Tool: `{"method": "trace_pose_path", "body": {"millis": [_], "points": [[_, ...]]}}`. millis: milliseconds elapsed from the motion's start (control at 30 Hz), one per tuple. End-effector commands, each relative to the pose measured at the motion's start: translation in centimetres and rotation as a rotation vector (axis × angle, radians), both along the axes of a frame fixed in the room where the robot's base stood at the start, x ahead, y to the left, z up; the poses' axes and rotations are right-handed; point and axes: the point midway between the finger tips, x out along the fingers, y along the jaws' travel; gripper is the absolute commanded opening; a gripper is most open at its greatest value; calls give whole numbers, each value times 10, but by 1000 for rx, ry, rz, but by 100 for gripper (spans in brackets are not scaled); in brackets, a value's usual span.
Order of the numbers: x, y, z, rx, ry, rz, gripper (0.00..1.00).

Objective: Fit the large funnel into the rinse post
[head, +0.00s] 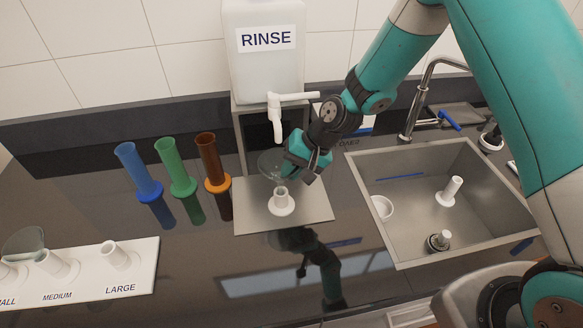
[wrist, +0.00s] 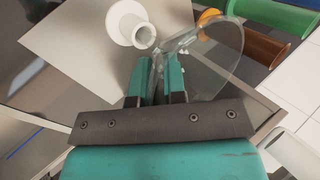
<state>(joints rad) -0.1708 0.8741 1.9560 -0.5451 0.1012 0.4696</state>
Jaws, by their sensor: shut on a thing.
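The large funnel is clear glass; its wide cone (head: 268,164) shows in the head view, upright under the white tap. My gripper (head: 288,172) is shut on it from the right. In the wrist view my gripper (wrist: 156,72) holds the funnel (wrist: 212,55) near its narrow part, with the wide rim to the right. The rinse post (head: 282,201) is a short white hollow post with a round base on a metal plate. The funnel is just above the post in the head view. The post's open mouth (wrist: 144,36) shows in the wrist view. The stem's lower end is hard to see.
The RINSE tank (head: 265,75) and its white tap (head: 276,118) stand behind the post. Blue (head: 139,172), green (head: 177,167) and brown (head: 213,162) cylinders stand left. A sink (head: 400,230) lies right. A labelled white rack (head: 95,270) is at front left.

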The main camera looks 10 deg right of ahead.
Motion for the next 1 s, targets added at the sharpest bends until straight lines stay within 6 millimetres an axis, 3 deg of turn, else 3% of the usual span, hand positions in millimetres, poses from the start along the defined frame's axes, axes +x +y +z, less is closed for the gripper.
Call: {"method": "trace_pose_path", "body": {"millis": [1000], "points": [[0, 0, -26, 0, -1, -1, 0]]}}
